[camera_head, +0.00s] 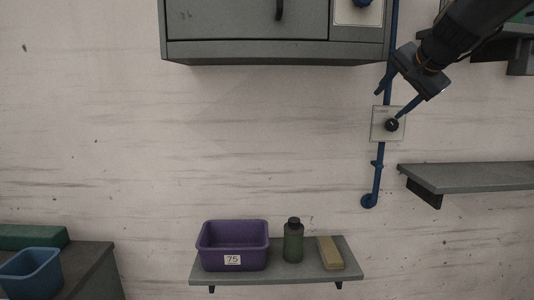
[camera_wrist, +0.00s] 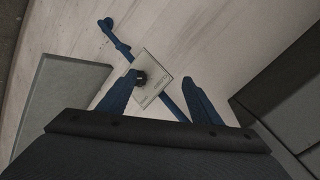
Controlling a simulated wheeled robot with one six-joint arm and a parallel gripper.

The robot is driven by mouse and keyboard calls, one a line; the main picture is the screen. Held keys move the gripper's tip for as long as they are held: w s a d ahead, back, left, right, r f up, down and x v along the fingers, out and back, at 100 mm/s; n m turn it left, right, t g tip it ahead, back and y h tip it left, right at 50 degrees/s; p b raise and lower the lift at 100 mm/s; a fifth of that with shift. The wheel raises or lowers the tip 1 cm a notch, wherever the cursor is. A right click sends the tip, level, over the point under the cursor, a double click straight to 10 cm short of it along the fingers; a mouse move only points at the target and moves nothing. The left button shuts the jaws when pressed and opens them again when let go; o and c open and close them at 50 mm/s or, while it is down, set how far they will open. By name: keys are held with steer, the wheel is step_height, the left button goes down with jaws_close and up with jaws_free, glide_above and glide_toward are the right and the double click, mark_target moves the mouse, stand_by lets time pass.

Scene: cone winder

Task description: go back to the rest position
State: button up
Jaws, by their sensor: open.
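My gripper (camera_head: 393,100) is at the upper right in the head view, in front of the wall. Its two blue fingers are spread apart with nothing between them that they hold. In the wrist view my gripper (camera_wrist: 158,92) points at a pale switch plate (camera_wrist: 155,80) with a black round knob (camera_wrist: 140,77). In the head view the knob (camera_head: 391,125) on the plate (camera_head: 377,134) lies just below the fingertips, close to the right finger. I cannot tell whether that finger touches it.
A grey cabinet (camera_head: 225,50) hangs to the left, an empty shelf (camera_head: 470,178) to the right. A lower shelf (camera_head: 270,277) bears a purple bin (camera_head: 215,255), a green bottle (camera_head: 293,245) and a tan block (camera_head: 330,254).

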steer(key=s+a+f+n+g, duration=0.2)
steer(key=s+a+f, duration=0.1)
steer(key=f, duration=0.5)
steer(key=s+a+f+n+g, duration=0.1)
steer(key=s+a+f+n, duration=0.2)
steer(key=f, duration=0.6)
steer(key=s+a+f+n+g, duration=0.1)
steer(key=s+a+f+g, duration=0.2)
steer(key=f, duration=0.5)
steer(key=s+a+f+n+g, duration=0.2)
steer(key=s+f, duration=0.6)
steer(key=s, duration=0.2)
steer(key=s+a+f+n+g, duration=0.2)
steer(key=s+a+f+n, duration=0.1)
steer(key=s+f, duration=0.5)
steer(key=s, duration=0.3)
steer(key=shift+f+h, duration=0.2)
steer(key=shift+h, duration=0.1)
